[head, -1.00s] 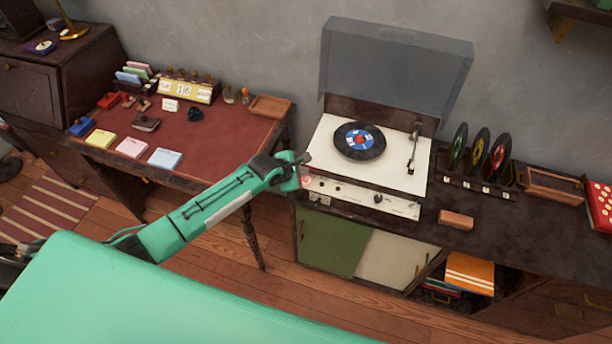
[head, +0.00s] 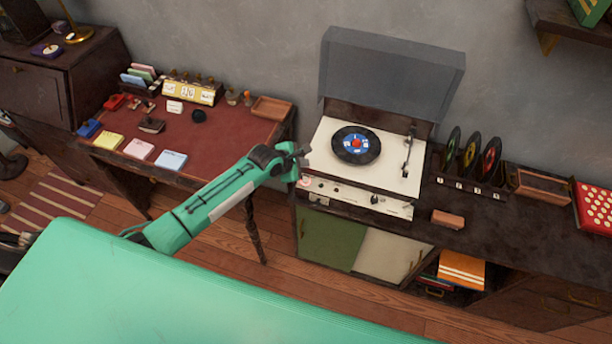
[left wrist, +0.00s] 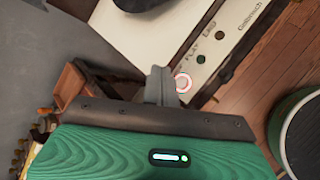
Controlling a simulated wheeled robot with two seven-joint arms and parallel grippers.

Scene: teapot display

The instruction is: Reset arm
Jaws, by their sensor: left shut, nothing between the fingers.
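My left arm reaches in from the left in the head view. Its gripper (head: 301,153) is shut and empty, just left of the record player (head: 326,165). In the left wrist view the closed fingers (left wrist: 160,85) stand in front of the player's cream control panel, beside a red-and-white ring mark (left wrist: 183,83). I cannot tell whether the fingertips touch the player. My right gripper is in neither view.
A blue-labelled record (head: 356,145) lies on the player under its raised lid (head: 392,70). Several records stand in a rack (head: 470,187) to the right. The red-topped desk (head: 225,130) holds notepads and stamps. Open floor (head: 290,275) lies below.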

